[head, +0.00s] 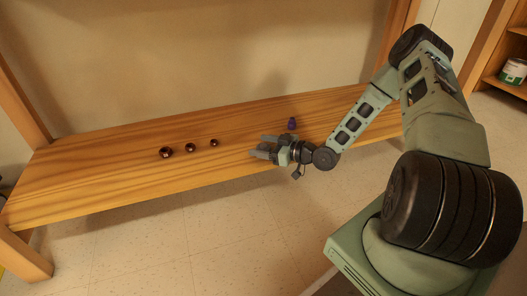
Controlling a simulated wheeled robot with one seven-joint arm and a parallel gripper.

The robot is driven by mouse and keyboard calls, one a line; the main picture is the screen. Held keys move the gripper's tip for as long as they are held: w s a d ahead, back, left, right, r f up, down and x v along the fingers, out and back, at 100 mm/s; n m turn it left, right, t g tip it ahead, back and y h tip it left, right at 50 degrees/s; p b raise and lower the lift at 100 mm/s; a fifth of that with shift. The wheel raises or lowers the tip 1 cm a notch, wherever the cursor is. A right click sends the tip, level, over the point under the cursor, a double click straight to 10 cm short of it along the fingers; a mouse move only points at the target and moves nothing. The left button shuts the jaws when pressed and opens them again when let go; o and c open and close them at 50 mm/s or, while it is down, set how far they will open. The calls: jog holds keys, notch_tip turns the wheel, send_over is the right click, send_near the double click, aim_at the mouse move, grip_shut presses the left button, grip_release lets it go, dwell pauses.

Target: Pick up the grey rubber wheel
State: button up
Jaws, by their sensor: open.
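No grey rubber wheel can be made out in the head view. My gripper (261,147) is low over the front part of the wooden bench top (100,170), its fingers pointing left. Its jaws are open, and no object can be seen between them. The gripper and wrist hide a patch of the wood behind them. Three small, dark reddish-brown round things stand in a row left of my gripper: a larger one (165,152), a middle one (190,147) and a smaller one (214,142). They are too small to tell exactly what they are.
A small purple-blue object (292,124) stands on the bench just behind my wrist. A wooden post (22,105) rises at the bench's left end. A white and green can (513,71) is on a shelf at far right. The bench's left part is clear.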

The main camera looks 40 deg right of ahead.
jog(key=c, duration=1)
jog(key=shift+r, duration=0.1)
jog(key=shift+c, duration=0.2)
